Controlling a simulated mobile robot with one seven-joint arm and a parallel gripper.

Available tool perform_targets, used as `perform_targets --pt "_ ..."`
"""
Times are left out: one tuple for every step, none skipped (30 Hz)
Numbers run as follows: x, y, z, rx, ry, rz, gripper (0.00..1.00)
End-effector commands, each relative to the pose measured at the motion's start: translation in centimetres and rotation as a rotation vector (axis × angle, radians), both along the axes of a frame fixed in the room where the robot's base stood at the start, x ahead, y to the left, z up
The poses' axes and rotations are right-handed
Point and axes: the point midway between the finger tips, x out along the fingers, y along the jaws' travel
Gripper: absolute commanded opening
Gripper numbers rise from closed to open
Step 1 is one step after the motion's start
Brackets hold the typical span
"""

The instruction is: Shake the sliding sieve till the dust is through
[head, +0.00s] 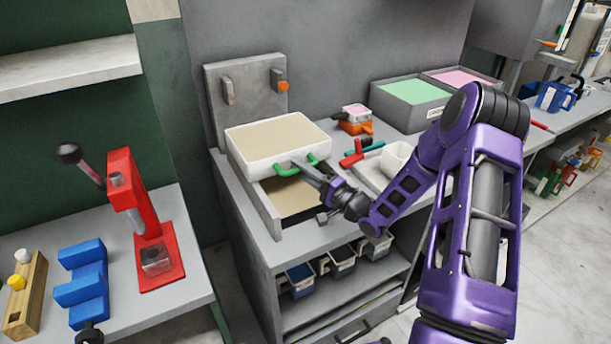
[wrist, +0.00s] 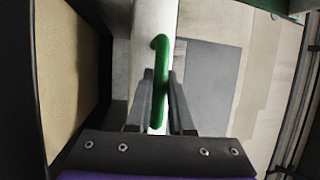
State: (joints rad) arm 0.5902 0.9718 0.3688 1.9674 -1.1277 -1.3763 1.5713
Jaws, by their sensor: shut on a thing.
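The sliding sieve (head: 270,127) is a white tray with a tan layer inside, on the grey bench at the middle left of the head view. A green handle (head: 291,171) sticks out from its front wall. My gripper (head: 307,171) is shut on this handle at the sieve's front. In the wrist view the handle (wrist: 160,85) stands between the two fingers (wrist: 160,100), with the white sieve wall (wrist: 152,25) beside it. Below the sieve is a shallow tray (head: 295,200) with a tan surface, partly covered by the sieve and my gripper.
A grey upright board (head: 238,85) with two posts stands behind the sieve. A red press (head: 140,215) and blue blocks (head: 84,280) are on the left bench. Right of the sieve are an orange-based block (head: 355,120), a white container (head: 395,158) and a green-topped box (head: 412,98).

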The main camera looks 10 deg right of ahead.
Motion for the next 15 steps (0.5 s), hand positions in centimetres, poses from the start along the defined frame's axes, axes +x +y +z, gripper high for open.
perform_targets --pt "0.21 0.04 0.18 0.001 -0.003 -0.003 0.0" --pt "0.21 0.04 0.2 0.001 -0.003 -0.003 0.0" --pt "0.22 0.04 0.21 0.0 -0.004 -0.003 0.0" --pt "0.23 0.05 0.22 0.0 -0.004 -0.003 0.0" --pt "0.24 0.04 0.22 0.0 -0.004 -0.003 0.0" --pt "0.25 0.04 0.23 0.0 -0.004 -0.003 0.25" --pt "0.25 0.04 0.24 0.001 -0.005 -0.003 0.31" --pt "0.25 0.04 0.23 0.0 -0.004 -0.003 0.36" --pt "0.22 0.04 0.22 0.0 -0.004 -0.003 0.43" --pt "0.2 0.03 0.21 0.0 -0.004 -0.003 0.49" --pt "0.19 0.02 0.2 0.0 -0.004 -0.003 0.5" --pt "0.18 0.02 0.19 0.0 -0.004 -0.002 0.5" --pt "0.17 0.02 0.19 0.0 -0.004 -0.002 0.5" --pt "0.16 0.02 0.18 0.0 -0.004 -0.002 0.5" --pt "0.14 0.01 0.17 0.0 -0.004 -0.002 0.5"
